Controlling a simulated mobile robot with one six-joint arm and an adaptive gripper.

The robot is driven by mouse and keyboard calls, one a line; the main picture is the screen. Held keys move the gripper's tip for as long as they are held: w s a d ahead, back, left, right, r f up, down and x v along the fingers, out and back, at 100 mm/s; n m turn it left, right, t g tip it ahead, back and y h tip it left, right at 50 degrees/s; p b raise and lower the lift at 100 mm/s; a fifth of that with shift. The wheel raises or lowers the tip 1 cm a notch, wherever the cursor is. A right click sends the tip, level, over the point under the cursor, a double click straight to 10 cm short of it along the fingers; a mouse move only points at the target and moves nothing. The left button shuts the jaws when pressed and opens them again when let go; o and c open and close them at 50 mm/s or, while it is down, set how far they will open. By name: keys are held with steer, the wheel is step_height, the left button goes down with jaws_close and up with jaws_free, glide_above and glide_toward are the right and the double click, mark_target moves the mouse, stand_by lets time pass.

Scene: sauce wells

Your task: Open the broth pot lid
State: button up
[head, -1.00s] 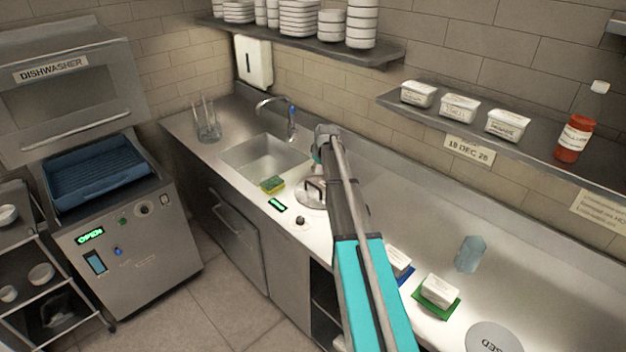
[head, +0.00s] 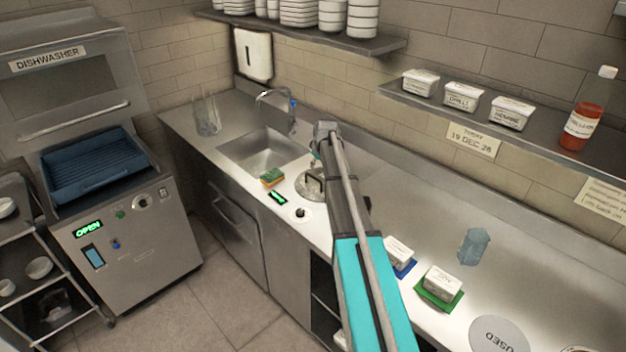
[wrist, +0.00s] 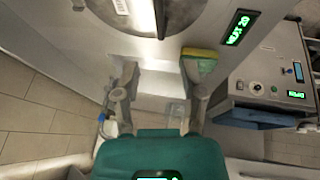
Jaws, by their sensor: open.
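The broth pot lid (head: 308,189) is a round metal disc with an upright handle, set in the counter right of the sink. My arm hides its right part in the head view. In the head view, the gripper end is mostly hidden by my arm, close to the lid. I cannot tell its height above the lid.
A yellow-green sponge (head: 272,177) lies by the sink (head: 262,152), left of the lid. A lit green display (head: 278,198) and a black knob (head: 301,213) sit in front. A shelf (head: 455,115) with tubs and a red bottle (head: 583,120) is at right. White tubs stand on coloured mats.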

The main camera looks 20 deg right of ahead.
mark_target(313, 177)
steer(key=shift+b+x, duration=4.45)
steer(key=shift+x, duration=0.8)
jaws_close()
steer(key=shift+a, duration=0.15)
steer(key=shift+r, duration=0.1)
